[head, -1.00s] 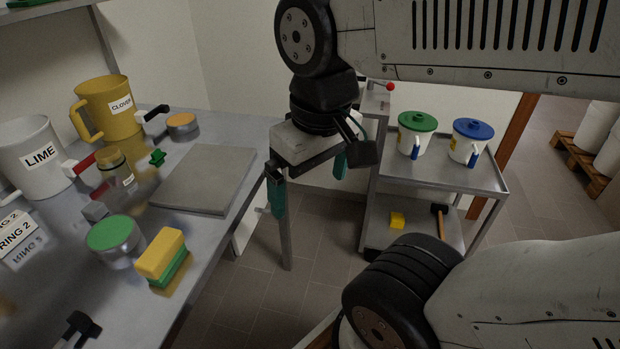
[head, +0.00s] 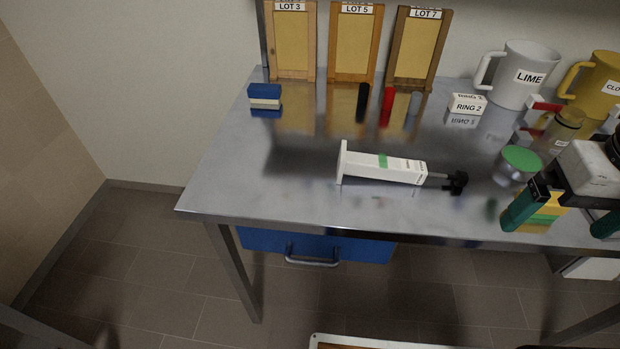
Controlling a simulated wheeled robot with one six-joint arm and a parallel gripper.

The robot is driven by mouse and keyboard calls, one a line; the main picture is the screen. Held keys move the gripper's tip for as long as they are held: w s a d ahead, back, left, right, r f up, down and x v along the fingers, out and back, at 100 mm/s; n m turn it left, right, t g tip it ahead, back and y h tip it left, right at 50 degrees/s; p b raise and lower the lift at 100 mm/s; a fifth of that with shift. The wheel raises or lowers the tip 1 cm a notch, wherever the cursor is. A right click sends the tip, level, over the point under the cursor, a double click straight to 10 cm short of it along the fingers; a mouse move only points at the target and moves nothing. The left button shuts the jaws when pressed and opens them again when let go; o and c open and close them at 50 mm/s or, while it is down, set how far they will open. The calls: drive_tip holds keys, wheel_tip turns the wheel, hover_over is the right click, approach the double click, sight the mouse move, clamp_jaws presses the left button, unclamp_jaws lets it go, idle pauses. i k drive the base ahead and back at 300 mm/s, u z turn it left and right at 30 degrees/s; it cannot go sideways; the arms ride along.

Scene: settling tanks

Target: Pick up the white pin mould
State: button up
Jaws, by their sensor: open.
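A long white piece lies on its side on the steel table (head: 250,185). It has a square flange at its left end, a green band, small print and a dark rod with a black knob at its right end. It is the thing that best fits the white pin mould (head: 400,171), though no label that I can read says so. My gripper (head: 563,217) is at the right edge of the view, with teal fingers apart. It is well to the right of the white piece, in front of a yellow and green sponge (head: 548,211) that it partly hides.
A green-lidded jar (head: 520,160) stands between the black knob and my gripper. Behind are a RING 2 block (head: 467,104), a LIME jug (head: 525,75), a yellow jug (head: 597,85), lot boards (head: 355,45) and a blue and cream block (head: 265,93). The table's front left is clear.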

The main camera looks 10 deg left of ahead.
sight(380, 165)
drive_tip(key=z, duration=2.65)
drive_tip(key=k, duration=2.4)
drive_tip(key=u, duration=2.4)
drive_tip(key=i, duration=0.5)
drive_tip(key=u, duration=0.1)
